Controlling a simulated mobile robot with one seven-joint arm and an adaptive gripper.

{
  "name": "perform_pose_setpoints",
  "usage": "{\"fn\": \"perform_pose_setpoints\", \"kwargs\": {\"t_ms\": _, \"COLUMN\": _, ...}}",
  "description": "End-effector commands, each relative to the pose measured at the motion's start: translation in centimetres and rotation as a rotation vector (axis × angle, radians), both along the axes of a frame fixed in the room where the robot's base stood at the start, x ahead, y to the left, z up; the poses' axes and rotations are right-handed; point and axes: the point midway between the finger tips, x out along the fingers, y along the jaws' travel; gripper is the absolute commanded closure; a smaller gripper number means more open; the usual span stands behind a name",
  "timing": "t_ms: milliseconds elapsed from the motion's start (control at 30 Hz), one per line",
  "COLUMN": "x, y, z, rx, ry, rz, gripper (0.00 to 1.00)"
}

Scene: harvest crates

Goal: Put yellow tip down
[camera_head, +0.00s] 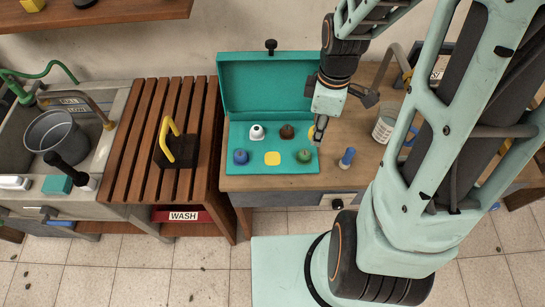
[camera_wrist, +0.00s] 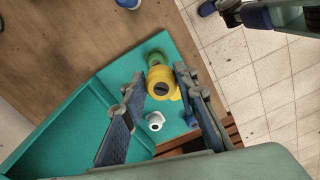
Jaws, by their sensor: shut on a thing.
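The yellow tip (camera_wrist: 160,82) is between the fingers of my gripper (camera_wrist: 158,80) in the wrist view, with a dark slot in its face. My gripper (camera_head: 317,130) is shut on it above the right part of the open teal case (camera_head: 265,115). In the head view only a sliver of the yellow tip (camera_head: 311,132) shows beside the fingers. A flat yellow patch (camera_head: 272,158) lies in the front row of the case, between a blue tip (camera_head: 240,157) and a green tip (camera_head: 304,156). White (camera_head: 257,132) and brown (camera_head: 287,132) tips stand behind.
A blue object (camera_head: 347,157) stands on the wooden bench right of the case, with a clear container (camera_head: 384,125) farther right. Left are a slatted rack (camera_head: 150,100) with a yellow-handled dark object (camera_head: 174,150), and a sink with a grey bucket (camera_head: 57,135).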

Motion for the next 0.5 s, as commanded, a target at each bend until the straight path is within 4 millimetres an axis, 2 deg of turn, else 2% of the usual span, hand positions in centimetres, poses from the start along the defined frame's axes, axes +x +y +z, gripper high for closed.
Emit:
{"fn": "perform_pose_setpoints", "kwargs": {"t_ms": 100, "x": -1.8, "y": -0.1, "z": -0.2, "rx": -0.003, "ry": -0.003, "rz": 0.224, "gripper": 0.87}}
{"fn": "perform_pose_setpoints", "kwargs": {"t_ms": 300, "x": -4.4, "y": -0.3, "z": -0.6, "rx": -0.010, "ry": -0.007, "rz": 0.563, "gripper": 0.87}}
{"fn": "perform_pose_setpoints", "kwargs": {"t_ms": 500, "x": -5.7, "y": -0.4, "z": -0.8, "rx": -0.014, "ry": -0.006, "rz": 0.749, "gripper": 0.87}}
